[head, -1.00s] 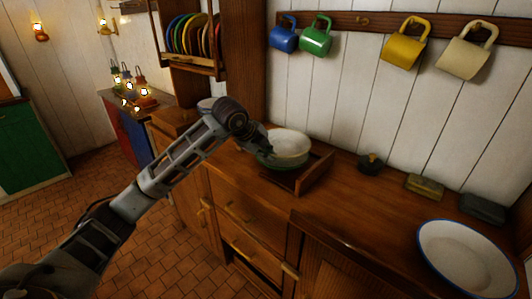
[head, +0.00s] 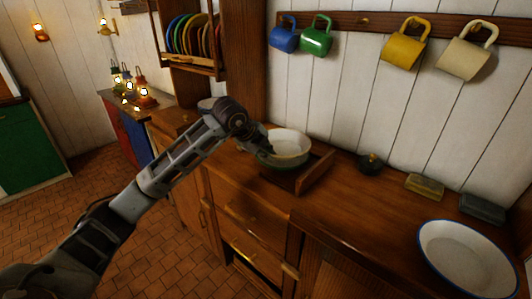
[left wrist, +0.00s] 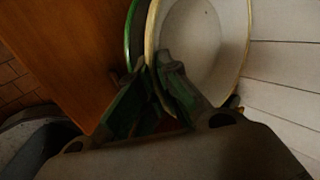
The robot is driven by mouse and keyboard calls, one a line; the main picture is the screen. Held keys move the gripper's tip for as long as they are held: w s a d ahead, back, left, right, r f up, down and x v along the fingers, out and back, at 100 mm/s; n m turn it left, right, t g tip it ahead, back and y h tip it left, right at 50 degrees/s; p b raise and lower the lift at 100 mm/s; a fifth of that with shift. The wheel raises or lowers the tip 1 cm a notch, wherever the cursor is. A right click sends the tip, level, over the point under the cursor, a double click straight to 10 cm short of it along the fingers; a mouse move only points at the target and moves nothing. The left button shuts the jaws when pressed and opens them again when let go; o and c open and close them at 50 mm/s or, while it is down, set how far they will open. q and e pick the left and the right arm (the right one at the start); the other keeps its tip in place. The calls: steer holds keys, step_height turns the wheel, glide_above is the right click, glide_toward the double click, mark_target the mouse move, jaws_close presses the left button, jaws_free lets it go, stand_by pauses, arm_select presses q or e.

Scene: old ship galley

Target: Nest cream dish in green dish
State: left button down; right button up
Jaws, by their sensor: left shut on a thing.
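The cream dish (head: 290,143) is at the back of the wooden counter, over the green dish (head: 285,162), whose side shows just below it. My left gripper (head: 266,147) is at the cream dish's left edge, shut on its rim. In the left wrist view the cream dish (left wrist: 208,45) fills the upper middle, and the green dish's rim (left wrist: 130,35) shows as a thin arc to its left. I cannot tell whether the two dishes touch. The fingertips are partly hidden in the head view. My right gripper is not in view.
A low wooden tray (head: 318,174) with a raised side is around the dishes. Mugs hang above. The counter front is clear.

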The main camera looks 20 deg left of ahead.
arm_select(q)
steer(key=shift+f+b, duration=0.5)
steer(key=shift+f, duration=0.1)
stand_by(1.3)
steer(key=c, duration=1.6)
jaws_free()
steer(key=shift+o, duration=0.3)
steer(key=shift+s+f, duration=0.1)
steer(key=shift+f, duration=0.05)
steer(key=shift+r+p, duration=2.65)
steer(key=shift+r, duration=1.5)
steer(key=shift+f, duration=0.1)
